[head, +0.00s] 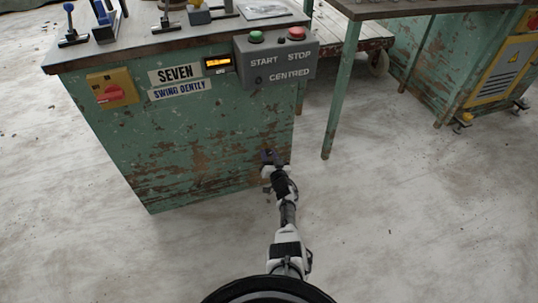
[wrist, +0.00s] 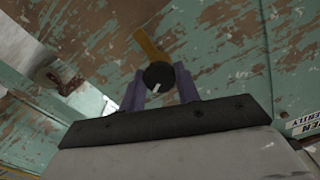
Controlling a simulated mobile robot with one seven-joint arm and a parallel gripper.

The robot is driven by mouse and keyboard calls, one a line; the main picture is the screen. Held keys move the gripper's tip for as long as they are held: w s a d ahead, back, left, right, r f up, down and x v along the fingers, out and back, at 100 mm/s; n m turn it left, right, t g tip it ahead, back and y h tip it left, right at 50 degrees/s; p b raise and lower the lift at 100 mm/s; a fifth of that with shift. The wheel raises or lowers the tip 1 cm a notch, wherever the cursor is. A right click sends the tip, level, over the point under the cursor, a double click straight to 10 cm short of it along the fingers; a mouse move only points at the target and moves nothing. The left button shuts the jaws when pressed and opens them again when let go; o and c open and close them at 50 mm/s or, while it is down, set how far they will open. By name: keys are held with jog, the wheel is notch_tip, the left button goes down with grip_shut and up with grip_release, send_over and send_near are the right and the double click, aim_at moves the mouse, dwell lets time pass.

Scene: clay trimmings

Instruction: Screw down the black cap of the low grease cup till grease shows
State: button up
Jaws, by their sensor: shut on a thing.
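The black cap (wrist: 158,76) shows end-on in the wrist view, round and dark with a short white mark on its face. A flat yellow-brown strip (wrist: 147,42) runs up and left from behind it. My gripper (wrist: 161,72) is shut on the cap, one purple-grey finger at each side. The cup body behind the cap is hidden, and I see no grease. In the head view my gripper (head: 269,158) is low against the right part of the worn green cabinet (head: 190,140). The cap cannot be made out there.
A grey START/STOP box (head: 275,60) overhangs the cabinet's upper right. A red-and-yellow switch (head: 113,90) is on its left. A green table leg (head: 341,95) stands right of my arm. A wheeled wooden cart (head: 350,42) is behind. The pale floor in front is clear.

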jog(key=m, duration=0.3)
jog(key=shift+m, duration=0.3)
jog(key=m, duration=0.3)
jog(key=shift+m, duration=0.3)
jog(key=m, duration=0.6)
jog(key=shift+m, duration=0.4)
jog(key=o, duration=1)
